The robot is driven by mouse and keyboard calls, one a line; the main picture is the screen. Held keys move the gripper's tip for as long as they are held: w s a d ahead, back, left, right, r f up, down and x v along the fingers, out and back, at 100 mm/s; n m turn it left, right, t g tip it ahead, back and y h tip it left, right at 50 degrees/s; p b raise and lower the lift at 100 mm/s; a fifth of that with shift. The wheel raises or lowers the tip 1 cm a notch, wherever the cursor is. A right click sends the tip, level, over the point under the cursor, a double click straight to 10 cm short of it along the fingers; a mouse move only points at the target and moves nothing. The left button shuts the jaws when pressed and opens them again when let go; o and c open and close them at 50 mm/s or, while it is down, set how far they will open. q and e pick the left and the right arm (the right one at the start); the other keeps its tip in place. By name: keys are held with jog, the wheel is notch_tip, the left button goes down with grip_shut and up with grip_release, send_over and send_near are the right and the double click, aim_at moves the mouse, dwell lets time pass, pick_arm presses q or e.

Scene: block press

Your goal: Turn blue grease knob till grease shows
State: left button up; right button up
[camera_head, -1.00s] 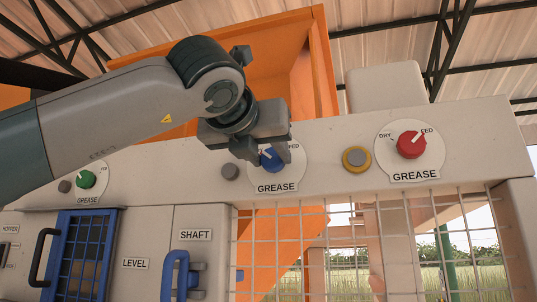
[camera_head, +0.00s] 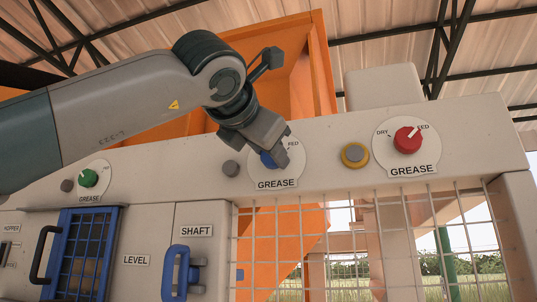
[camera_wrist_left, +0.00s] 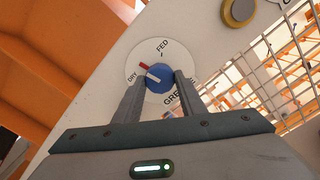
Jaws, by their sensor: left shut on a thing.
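The blue grease knob (camera_head: 267,160) sits on a round white dial (camera_head: 262,183) labelled GREASE, on the machine's pale panel. My left gripper (camera_head: 273,153) is shut on the knob and covers part of it and of the dial in the head view. In the left wrist view, the gripper's fingers (camera_wrist_left: 157,84) lie on either side of the blue knob (camera_wrist_left: 160,78). The knob's white pointer aims up and left, between the DRY and FED marks and closer to DRY, beside a small red mark. The visible part of the dial looks clean. My right gripper is not in view.
A grey button (camera_head: 231,168) is just left of the blue dial. A yellow-ringed button (camera_head: 354,155) and a red knob (camera_head: 407,139) are to the right. A green knob (camera_head: 89,178) is far left. A wire mesh guard (camera_head: 345,215) is below.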

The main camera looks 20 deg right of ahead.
pick_arm(q)
jog(key=shift+m+p, duration=0.65)
jog(key=shift+m, duration=5.45)
jog(key=shift+f, duration=0.1)
jog(key=o, duration=1.1)
